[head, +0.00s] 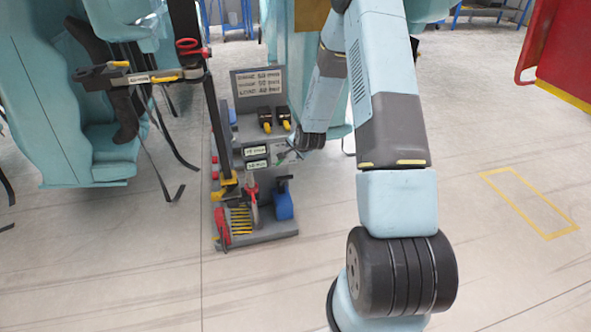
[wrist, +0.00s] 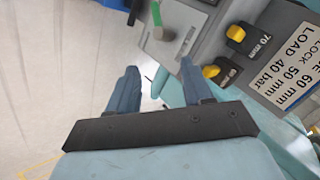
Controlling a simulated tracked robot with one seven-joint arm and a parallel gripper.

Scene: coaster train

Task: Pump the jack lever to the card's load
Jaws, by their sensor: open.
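The card (head: 261,82) on the grey stand shows a LOAD line; in the wrist view, the card (wrist: 290,55) reads LOAD 40 bar. A blue jack-like body (head: 283,204) with a dark top stands low on the stand's base. I cannot make out its lever clearly. A small green-marked part (head: 282,155) shows near my gripper; a green piece (wrist: 157,25) also shows in the wrist view, beyond the fingers. My gripper (wrist: 158,66) is open and empty, its fingers spread.
Two black blocks with yellow parts (head: 265,121) sit on the stand below the card. Red and yellow tools (head: 236,215) crowd its lower left. A teal seat car (head: 95,120) with hanging straps stands at left.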

